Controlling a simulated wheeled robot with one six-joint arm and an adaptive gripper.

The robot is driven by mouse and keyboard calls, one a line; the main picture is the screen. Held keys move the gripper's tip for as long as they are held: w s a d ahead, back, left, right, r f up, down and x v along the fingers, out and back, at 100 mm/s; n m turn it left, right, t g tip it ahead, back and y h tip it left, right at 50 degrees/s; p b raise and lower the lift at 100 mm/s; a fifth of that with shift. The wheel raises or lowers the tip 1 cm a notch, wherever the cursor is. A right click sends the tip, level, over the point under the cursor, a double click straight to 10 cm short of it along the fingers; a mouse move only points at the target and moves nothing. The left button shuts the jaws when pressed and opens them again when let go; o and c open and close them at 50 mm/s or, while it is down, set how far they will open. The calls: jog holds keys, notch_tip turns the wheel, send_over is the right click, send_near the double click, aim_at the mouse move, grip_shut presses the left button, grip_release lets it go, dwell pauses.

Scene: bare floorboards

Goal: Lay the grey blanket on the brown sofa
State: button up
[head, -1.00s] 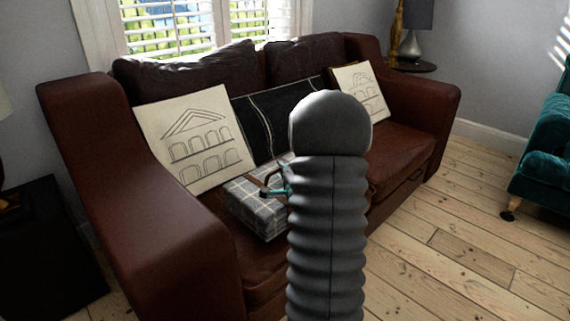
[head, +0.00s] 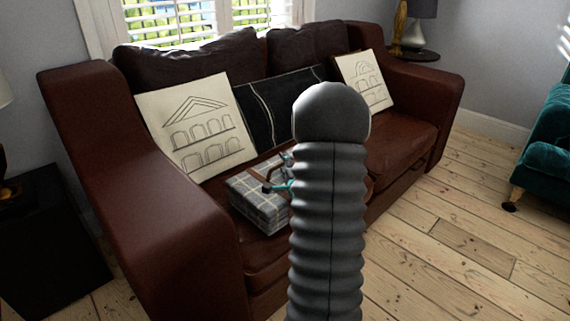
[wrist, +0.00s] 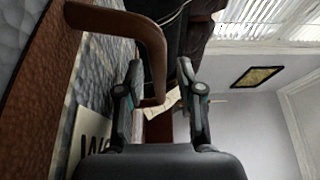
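The grey checked blanket (head: 258,208) is a folded bundle lying on the seat of the brown sofa (head: 405,140), towards its left end. A brown handle stands up from it. In the wrist view the blanket (wrist: 95,65) fills the left side, with a brown strap across it and a pale label with dark letters. My gripper (head: 284,186) is at the top of the bundle, partly hidden behind my arm. In the wrist view my gripper (wrist: 160,64) has its fingers apart, with the curved brown handle (wrist: 150,42) beside the left finger and its lower end showing between them.
Two cream cushions with arch drawings (head: 195,130) (head: 364,85) and a dark cushion (head: 262,115) lean on the sofa's back. A teal armchair (head: 547,150) stands at the right, a black side table (head: 50,245) at the left. The floorboards (head: 440,260) in front are clear.

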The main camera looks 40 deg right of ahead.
jog(key=shift+r, duration=0.1)
jog(key=shift+s, duration=0.1)
jog(key=v, duration=1)
jog(key=shift+s+a+r+b, duration=0.1)
jog(key=shift+s+b, duration=0.05)
jog(key=shift+b, duration=0.15)
jog(key=shift+s+a, duration=0.25)
jog(key=shift+s, duration=0.45)
jog(key=shift+w, duration=0.1)
